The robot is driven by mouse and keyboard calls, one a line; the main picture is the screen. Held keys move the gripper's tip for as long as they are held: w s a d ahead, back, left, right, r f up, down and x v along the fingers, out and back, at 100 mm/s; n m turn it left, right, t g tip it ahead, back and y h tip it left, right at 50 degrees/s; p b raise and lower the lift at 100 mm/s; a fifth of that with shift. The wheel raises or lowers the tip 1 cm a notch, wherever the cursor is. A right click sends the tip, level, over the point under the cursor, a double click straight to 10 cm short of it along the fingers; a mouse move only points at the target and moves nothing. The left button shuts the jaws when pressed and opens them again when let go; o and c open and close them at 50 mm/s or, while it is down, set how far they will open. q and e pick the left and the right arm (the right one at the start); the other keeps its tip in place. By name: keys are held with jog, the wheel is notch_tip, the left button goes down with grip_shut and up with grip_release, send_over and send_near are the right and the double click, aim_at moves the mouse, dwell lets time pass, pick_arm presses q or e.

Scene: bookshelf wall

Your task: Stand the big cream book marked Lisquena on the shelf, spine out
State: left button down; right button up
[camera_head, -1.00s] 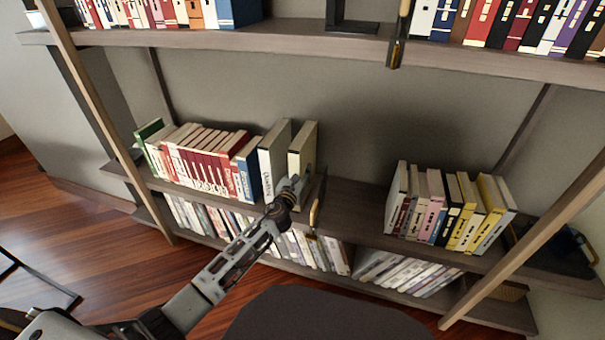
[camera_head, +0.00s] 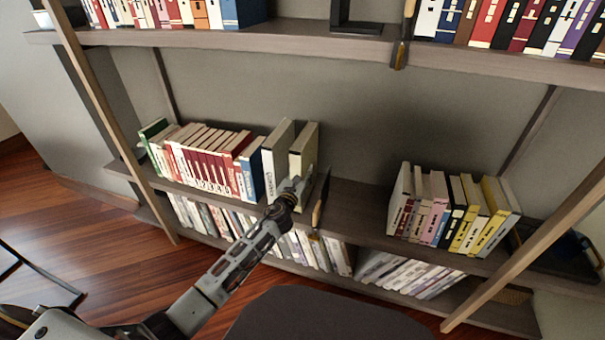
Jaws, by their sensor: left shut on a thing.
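A big cream book (camera_head: 306,149) stands upright on the middle shelf (camera_head: 350,208), at the right end of the left-hand row. My left gripper (camera_head: 297,187) is at the lower front of this book and shut on it, hiding part of its spine. A white book with dark lettering down its spine (camera_head: 275,165) stands just left of it, with a narrow gap at the top. I cannot read any name on the cream book, as my gripper covers it. My right gripper is not in view.
Left of these stand a blue book (camera_head: 251,170) and red books (camera_head: 208,165). The shelf is bare from there to the right-hand row (camera_head: 455,210). More books lean on the lower shelf.

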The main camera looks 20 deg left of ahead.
pick_arm(q)
jog(key=shift+r, duration=0.2)
dwell(0.6)
jog(key=c, duration=0.9)
grip_release()
jog(key=shift+s+a+f, duration=0.1)
jog(key=shift+s, duration=2.95)
jog(key=shift+s+a+f, duration=0.1)
jog(key=shift+s, duration=2.9)
